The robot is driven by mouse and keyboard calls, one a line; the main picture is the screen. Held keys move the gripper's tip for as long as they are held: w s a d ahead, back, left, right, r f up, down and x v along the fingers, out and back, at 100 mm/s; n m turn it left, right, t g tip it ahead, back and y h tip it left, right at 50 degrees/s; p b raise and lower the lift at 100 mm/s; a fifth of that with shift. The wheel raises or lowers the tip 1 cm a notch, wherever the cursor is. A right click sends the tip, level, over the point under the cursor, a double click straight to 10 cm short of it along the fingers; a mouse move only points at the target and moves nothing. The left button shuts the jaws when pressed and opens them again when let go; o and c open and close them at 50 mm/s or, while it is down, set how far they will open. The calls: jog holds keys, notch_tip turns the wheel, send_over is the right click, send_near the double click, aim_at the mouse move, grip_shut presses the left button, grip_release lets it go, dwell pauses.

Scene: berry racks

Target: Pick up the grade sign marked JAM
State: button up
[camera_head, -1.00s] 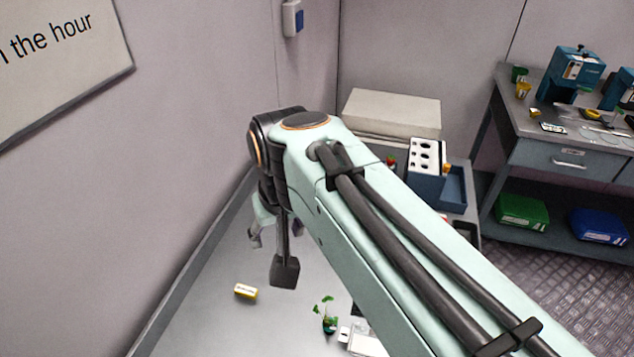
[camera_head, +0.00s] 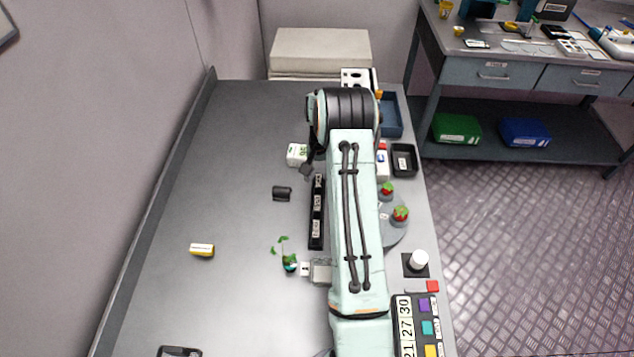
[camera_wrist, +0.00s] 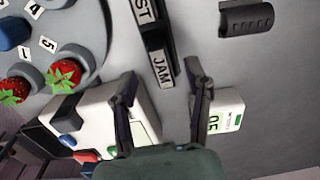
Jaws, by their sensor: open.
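The JAM sign (camera_wrist: 161,70) is a white label with black letters at the near end of a black strip-like rack (camera_wrist: 147,35) in the wrist view. Another sign, its letters partly cut off as "ST" (camera_wrist: 143,11), is beside it. In the head view the rack (camera_head: 317,228) lies along the left side of my arm, with several white labels. My gripper (camera_wrist: 162,78) is open and empty. Its fingers lie either side of the JAM sign in the picture; the height gap cannot be told. In the head view my arm hides most of the gripper.
A white box with green print (camera_wrist: 226,110) is close to the right finger. A white device with coloured buttons (camera_wrist: 91,118) lies left of the gripper. Strawberries (camera_wrist: 63,75) sit on a grey round stand. A black cylinder (camera_head: 282,193) lies left of the rack. The table's left side is mostly clear.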

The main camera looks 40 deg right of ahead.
aim_at(319, 182)
jog(key=shift+f, duration=1.55)
grip_shut()
jog(key=shift+r, duration=0.1)
